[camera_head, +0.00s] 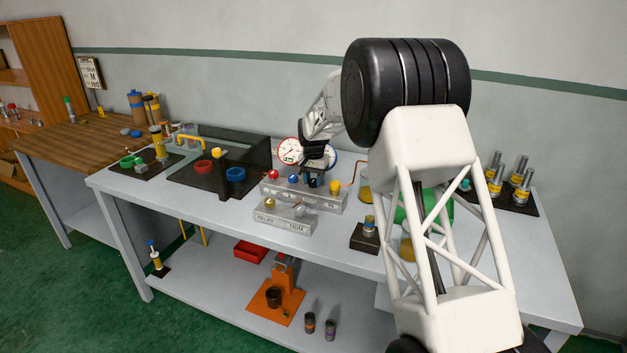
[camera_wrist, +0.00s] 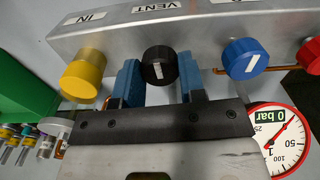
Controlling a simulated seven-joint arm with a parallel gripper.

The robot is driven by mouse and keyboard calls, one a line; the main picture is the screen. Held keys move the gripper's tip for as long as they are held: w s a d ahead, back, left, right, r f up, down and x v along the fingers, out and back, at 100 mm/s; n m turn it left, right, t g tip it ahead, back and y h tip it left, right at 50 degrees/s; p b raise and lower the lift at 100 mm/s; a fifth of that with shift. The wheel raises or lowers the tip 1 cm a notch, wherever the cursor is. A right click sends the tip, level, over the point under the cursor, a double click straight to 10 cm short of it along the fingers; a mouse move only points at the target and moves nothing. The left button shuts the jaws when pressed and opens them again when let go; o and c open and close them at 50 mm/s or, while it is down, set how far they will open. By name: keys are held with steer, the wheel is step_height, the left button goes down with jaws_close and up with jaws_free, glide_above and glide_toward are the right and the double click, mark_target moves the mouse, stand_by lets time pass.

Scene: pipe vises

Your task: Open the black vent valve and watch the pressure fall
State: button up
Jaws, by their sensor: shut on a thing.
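The black vent valve knob (camera_wrist: 160,65) sits under the VENT label on the metal manifold block (camera_wrist: 110,32) in the wrist view. A white line on the knob runs roughly up and down in that view. My gripper (camera_wrist: 160,82) has its two blue fingers on either side of the knob and is shut on it. In the head view my gripper (camera_head: 316,160) is above the manifold block (camera_head: 325,199). The red-rimmed pressure gauge (camera_wrist: 280,140) carries a green "0 bar" mark; I cannot read its needle surely. The gauge also shows in the head view (camera_head: 290,151).
A yellow knob (camera_wrist: 84,75) by IN and a blue knob (camera_wrist: 245,60) flank the black one, close to my fingers. A red knob (camera_wrist: 310,55) is farther right. A smaller metal block (camera_head: 285,221) stands in front of the manifold.

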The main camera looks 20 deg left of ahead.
mark_target(314, 180)
steer(key=n, duration=0.7)
steer(key=shift+n, duration=0.4)
steer(key=n, duration=0.6)
steer(key=shift+n, duration=0.4)
steer(key=shift+r, duration=0.1)
steer(key=o, duration=0.9)
steer(key=shift+r, duration=3.85)
